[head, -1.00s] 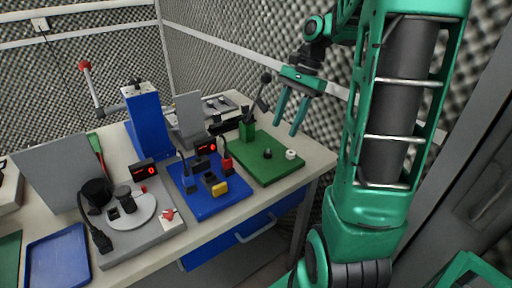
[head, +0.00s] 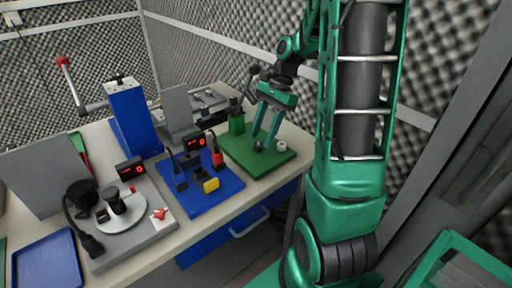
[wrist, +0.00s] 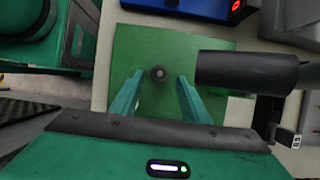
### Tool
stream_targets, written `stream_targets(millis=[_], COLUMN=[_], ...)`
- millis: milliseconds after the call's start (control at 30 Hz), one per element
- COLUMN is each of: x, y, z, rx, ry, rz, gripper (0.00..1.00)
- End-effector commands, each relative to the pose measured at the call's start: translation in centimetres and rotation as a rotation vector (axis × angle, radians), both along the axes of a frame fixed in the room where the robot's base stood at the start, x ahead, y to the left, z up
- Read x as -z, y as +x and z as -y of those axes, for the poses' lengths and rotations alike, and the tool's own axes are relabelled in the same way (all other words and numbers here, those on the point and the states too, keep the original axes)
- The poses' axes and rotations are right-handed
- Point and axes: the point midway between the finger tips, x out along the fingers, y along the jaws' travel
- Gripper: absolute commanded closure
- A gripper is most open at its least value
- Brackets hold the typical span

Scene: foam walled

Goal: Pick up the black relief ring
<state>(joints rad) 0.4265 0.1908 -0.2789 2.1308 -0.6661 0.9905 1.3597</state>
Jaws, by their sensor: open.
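A small round black piece with a greyish centre, which I take as the black relief ring (head: 258,148), sits on the green board (head: 236,152) at the right end of the bench. The exact height of the fingertips above the board is hard to tell.
A white ring (head: 280,146) lies right of the black one. A green block (head: 236,124) with a dark lever stands at the board's back; a dark cylinder (wrist: 247,70) reaches close to the right finger. The blue board (head: 218,192) with several parts is to the left.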

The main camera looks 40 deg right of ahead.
Motion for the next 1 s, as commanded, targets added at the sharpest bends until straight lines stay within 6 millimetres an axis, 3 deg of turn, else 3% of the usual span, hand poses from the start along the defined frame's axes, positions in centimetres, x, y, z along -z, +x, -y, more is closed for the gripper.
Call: stream_targets(millis=[200,433,600,633,1000], x=[1.9,1.9,1.9,1.9,1.7], y=[0.0,0.0,0.0,0.0,0.0], z=[-0.8,-0.8,-0.8,-0.8,-0.7], rx=[-0.001,-0.001,-0.001,0.000,0.001], ry=[0.000,0.000,0.000,0.000,-0.001], rz=[0.000,0.001,0.001,0.001,0.002], gripper=[0.58,0.58,0.96,1.00,1.00])
